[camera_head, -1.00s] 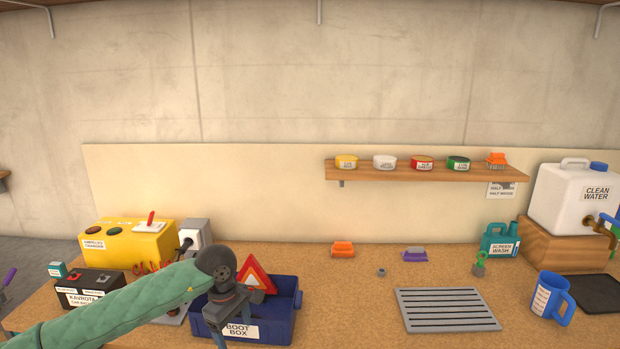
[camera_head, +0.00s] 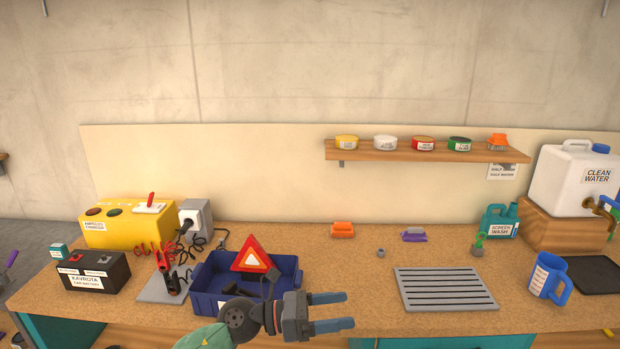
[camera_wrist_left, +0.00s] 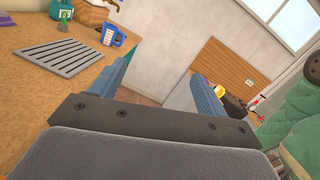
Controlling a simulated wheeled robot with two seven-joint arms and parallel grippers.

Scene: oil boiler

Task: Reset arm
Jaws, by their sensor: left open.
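My left gripper (camera_head: 332,312) is open and empty at the front edge of the workbench, in front of the blue boot box (camera_head: 208,303). Its two blue-grey fingers point to the right and stand apart. In the left wrist view the spread fingers (camera_wrist_left: 155,85) have nothing between them. My left arm's green sleeve comes in from the bottom edge. My right gripper is in neither view.
The boot box holds a red warning triangle (camera_head: 254,258). A car battery (camera_head: 92,273) and yellow charger (camera_head: 130,225) stand left. A metal grate (camera_head: 443,289), blue mug (camera_head: 549,278) and water container (camera_head: 570,180) are right.

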